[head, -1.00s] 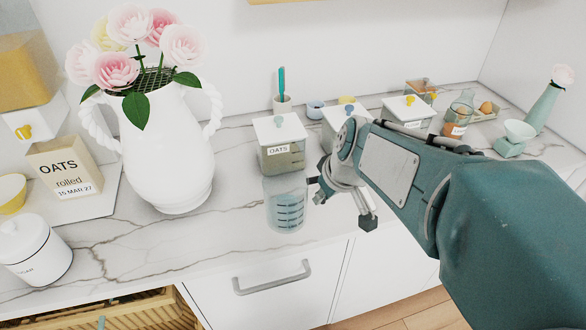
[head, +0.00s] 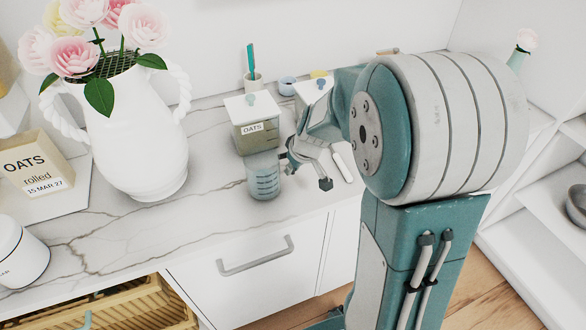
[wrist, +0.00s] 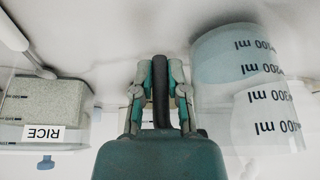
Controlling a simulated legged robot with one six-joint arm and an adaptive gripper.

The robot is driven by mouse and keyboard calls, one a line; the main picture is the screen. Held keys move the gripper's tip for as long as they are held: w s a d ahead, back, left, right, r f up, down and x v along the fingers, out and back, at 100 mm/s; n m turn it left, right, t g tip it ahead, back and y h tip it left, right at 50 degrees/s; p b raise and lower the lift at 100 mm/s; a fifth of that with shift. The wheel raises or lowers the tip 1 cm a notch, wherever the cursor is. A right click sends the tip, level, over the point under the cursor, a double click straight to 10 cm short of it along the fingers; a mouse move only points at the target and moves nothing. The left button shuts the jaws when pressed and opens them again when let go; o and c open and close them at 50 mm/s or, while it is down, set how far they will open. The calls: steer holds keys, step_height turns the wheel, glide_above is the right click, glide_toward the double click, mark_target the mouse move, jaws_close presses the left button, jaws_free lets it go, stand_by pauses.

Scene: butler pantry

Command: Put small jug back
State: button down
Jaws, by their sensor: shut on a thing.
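The small jug (head: 263,180) is a clear, bluish measuring jug with dark graduation marks. There my gripper's fingers (wrist: 160,85) are closed around a dark upright bar, which looks like the jug's handle.
A white flower vase (head: 140,130) stands to the left, with clear marble counter (head: 195,215) between. A cup with a teal utensil (head: 253,80) is at the back. An open drawer (head: 130,305) is below left.

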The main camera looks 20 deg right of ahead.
steer(key=shift+f, duration=0.5)
steer(key=c, duration=0.7)
jaws_free()
steer(key=shift+f, duration=0.1)
steer(key=shift+o, duration=0.2)
steer(key=v, duration=1.1)
steer(key=s+a+r+m, duration=0.1)
steer(key=s+a+r, duration=0.2)
steer(key=s, duration=0.5)
steer(key=s+a+r+m+t+h, duration=0.1)
steer(key=s+a, duration=0.3)
steer(key=s, duration=0.5)
steer(key=shift+s+a+r+m, duration=0.35)
steer(key=shift+r+m, duration=0.25)
steer(key=shift+r, duration=0.3)
